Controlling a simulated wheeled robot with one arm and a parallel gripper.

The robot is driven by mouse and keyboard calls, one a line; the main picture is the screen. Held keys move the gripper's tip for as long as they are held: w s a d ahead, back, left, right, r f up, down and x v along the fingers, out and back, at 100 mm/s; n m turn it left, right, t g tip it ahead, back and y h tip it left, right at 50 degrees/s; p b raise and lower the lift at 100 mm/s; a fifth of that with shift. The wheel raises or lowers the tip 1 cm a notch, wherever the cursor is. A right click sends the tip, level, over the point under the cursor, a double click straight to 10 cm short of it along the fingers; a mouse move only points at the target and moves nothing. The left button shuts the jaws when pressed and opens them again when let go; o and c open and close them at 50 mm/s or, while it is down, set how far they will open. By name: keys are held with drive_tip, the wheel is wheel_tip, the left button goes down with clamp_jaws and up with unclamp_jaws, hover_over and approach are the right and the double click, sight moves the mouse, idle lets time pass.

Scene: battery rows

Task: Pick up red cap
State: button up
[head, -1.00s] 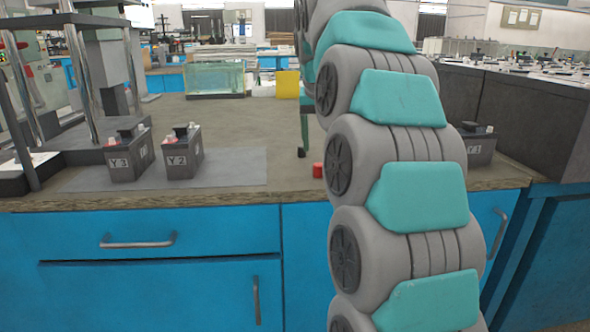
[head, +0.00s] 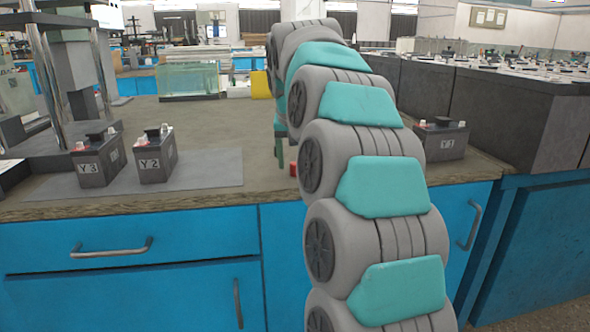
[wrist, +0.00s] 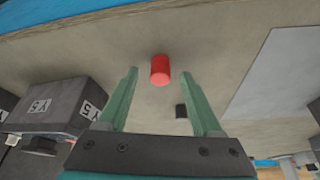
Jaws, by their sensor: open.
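The red cap (head: 293,169) stands on the brown bench top near its front edge, partly hidden by my arm in the head view. In the wrist view the cap (wrist: 160,70) appears midway between the tips of my two green fingers. My gripper (wrist: 160,73) is open, with a gap on both sides of the cap and nothing held. In the head view only part of my gripper (head: 281,145) shows, just left of the cap. I cannot tell how high the fingertips are above the bench.
Batteries Y3 (head: 98,160) and Y2 (head: 156,155) stand on a grey mat (head: 215,167) at left. Another battery (head: 441,139) stands right of my arm; a battery (wrist: 55,103) is close to my left finger in the wrist view.

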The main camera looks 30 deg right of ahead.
drive_tip(key=shift+c, duration=0.2)
clamp_jaws()
idle(0.3)
